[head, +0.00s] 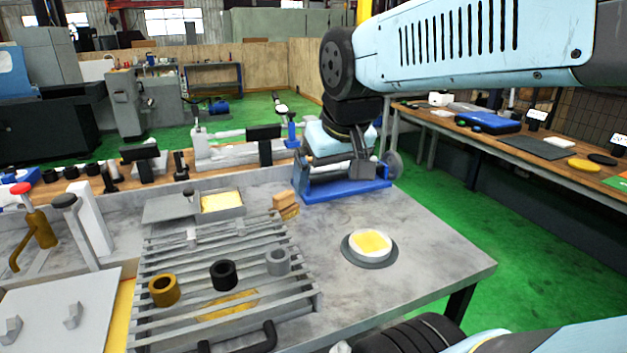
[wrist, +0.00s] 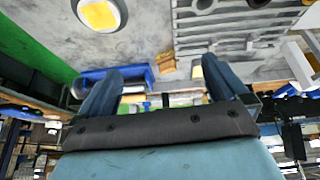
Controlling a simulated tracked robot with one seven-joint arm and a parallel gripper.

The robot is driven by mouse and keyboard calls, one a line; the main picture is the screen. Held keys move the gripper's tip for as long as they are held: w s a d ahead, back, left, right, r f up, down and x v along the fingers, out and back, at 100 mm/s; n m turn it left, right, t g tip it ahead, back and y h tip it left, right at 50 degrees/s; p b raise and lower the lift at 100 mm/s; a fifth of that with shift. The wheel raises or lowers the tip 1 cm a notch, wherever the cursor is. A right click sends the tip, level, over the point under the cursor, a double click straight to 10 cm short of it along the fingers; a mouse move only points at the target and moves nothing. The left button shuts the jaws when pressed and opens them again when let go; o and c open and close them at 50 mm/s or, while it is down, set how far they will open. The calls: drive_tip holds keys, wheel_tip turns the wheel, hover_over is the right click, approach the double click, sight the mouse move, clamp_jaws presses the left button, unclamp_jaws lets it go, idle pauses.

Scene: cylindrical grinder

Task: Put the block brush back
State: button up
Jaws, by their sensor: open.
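The block brush appears to be the small tan, wood-coloured block (head: 286,205) on the grey table, just left of a blue stand (head: 345,190). In the wrist view, the block (wrist: 166,63) lies beyond the gap between my fingers. My gripper (head: 338,160) hangs over the blue stand, to the right of and above the block. In the wrist view my gripper (wrist: 162,72) has its two dark fingers spread, with nothing between them. The fingertips are partly hidden in the head view.
A slatted rack (head: 225,265) with several rings stands left of the block. A tray with yellow contents (head: 222,214) is behind it. A round dish with a yellow pad (head: 370,244) sits at the right. Bare table lies between the rack and dish.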

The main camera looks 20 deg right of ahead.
drive_tip(key=s, duration=0.1)
drive_tip(key=s+d+f, duration=0.1)
drive_tip(key=shift+s+d, duration=0.15)
drive_tip(key=shift+s, duration=0.2)
idle(1.1)
